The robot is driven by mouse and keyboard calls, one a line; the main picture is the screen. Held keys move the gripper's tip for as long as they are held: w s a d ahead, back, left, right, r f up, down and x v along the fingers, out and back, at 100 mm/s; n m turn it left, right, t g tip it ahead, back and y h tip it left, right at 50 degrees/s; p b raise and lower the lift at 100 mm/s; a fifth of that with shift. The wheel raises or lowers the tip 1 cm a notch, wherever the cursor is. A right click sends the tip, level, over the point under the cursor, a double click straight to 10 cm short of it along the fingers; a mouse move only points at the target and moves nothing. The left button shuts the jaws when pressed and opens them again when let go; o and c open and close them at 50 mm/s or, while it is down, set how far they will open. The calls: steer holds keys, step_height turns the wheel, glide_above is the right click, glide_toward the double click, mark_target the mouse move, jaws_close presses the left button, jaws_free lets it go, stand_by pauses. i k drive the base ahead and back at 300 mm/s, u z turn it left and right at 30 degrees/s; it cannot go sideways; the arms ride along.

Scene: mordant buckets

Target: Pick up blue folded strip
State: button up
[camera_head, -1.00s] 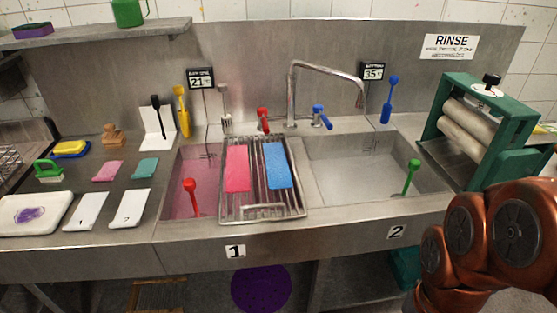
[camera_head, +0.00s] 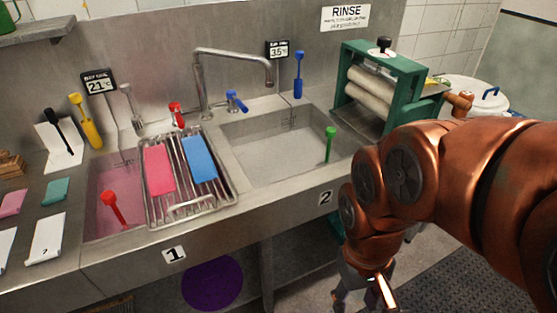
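The blue folded strip (camera_head: 200,158) lies flat on the right part of a wire rack (camera_head: 190,211), beside a pink strip (camera_head: 159,170) on the same rack. The rack rests across the sink unit, between the pink-filled left basin (camera_head: 100,212) and the right basin (camera_head: 262,163). My gripper (camera_head: 362,294) shows only in part at the bottom edge, below the counter front and well to the right of the strip. Its fingers are cut off or too unclear to read. Nothing touches the blue strip except the rack.
A curved tap (camera_head: 236,55) rises behind the rack, with a red handle (camera_head: 177,115) and a blue handle (camera_head: 236,101). A red-handled tool (camera_head: 113,208) leans in the left basin, a green one (camera_head: 330,145) in the right. A green wringer (camera_head: 378,90) stands at the right.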

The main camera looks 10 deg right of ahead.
mark_target(202, 166)
steer(key=z, duration=0.05)
steer(key=k, duration=0.45)
steer(key=u, duration=0.9)
steer(key=i, duration=0.95)
steer(key=u, duration=0.85)
